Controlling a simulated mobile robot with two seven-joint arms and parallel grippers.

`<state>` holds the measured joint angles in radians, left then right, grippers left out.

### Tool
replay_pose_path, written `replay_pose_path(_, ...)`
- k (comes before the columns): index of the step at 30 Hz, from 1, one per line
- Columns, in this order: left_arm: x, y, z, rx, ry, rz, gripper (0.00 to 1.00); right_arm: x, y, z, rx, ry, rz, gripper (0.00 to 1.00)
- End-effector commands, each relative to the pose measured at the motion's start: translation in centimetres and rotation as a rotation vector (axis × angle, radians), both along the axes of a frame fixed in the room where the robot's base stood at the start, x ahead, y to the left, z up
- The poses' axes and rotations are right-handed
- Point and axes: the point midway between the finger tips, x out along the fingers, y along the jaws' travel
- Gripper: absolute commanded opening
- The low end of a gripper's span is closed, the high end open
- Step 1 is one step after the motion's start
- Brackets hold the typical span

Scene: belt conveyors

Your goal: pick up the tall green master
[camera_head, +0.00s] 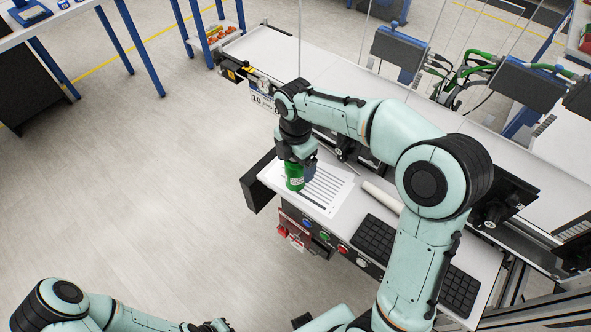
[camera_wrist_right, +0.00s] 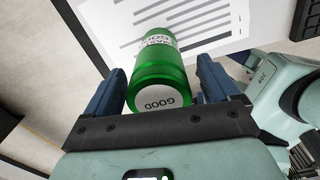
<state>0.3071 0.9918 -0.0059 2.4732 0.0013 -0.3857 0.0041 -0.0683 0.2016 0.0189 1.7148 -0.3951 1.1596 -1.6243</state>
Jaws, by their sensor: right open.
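The tall green master (camera_head: 295,182) is a green cylinder with a white label, on a white printed sheet (camera_head: 328,194) on the worktop. It also shows in the right wrist view (camera_wrist_right: 160,70), with "GOOD" on its near end and a label on its side. My right gripper (camera_head: 297,163) is above it in the head view. In the right wrist view its two blue fingers (camera_wrist_right: 158,82) are open on either side of the master, with a visible gap at each side. My left gripper (camera_head: 212,326) is only partly in view at the bottom edge, and its jaw state is unclear.
A black keyboard (camera_head: 376,237) lies to the right of the sheet. A panel with coloured buttons (camera_head: 324,236) is on the worktop's front edge. A conveyor (camera_head: 270,52) runs behind, with dark screens (camera_head: 398,48) beyond.

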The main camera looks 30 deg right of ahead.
Motion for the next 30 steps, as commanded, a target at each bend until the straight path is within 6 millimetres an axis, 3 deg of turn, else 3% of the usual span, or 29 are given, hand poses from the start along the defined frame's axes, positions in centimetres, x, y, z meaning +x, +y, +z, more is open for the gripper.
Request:
replay_pose_path(8,0.0,0.0,0.0,0.0,0.0,0.0,0.0,0.0,0.0,-0.5,-0.001,-0.001,-0.001,0.89)
replay_pose_path(11,0.0,0.0,0.0,0.0,0.0,0.0,0.0,0.0,0.0,-0.5,-0.001,-0.001,-0.001,0.63)
replay_pose_path(15,0.0,0.0,0.0,0.0,0.0,0.0,0.0,0.0,0.0,-0.4,0.0,-0.001,0.0,0.17)
replay_pose_path(16,0.0,0.0,0.0,0.0,0.0,0.0,0.0,0.0,0.0,-0.4,0.0,-0.001,0.0,0.1)
replay_pose_path(25,0.0,0.0,0.0,0.0,0.0,0.0,0.0,0.1,0.0,-0.1,0.0,-0.004,0.0,0.1)
replay_pose_path(30,0.3,0.0,0.3,0.0,-0.003,0.0,0.0,0.2,0.0,1.3,0.001,-0.006,0.0,0.1)
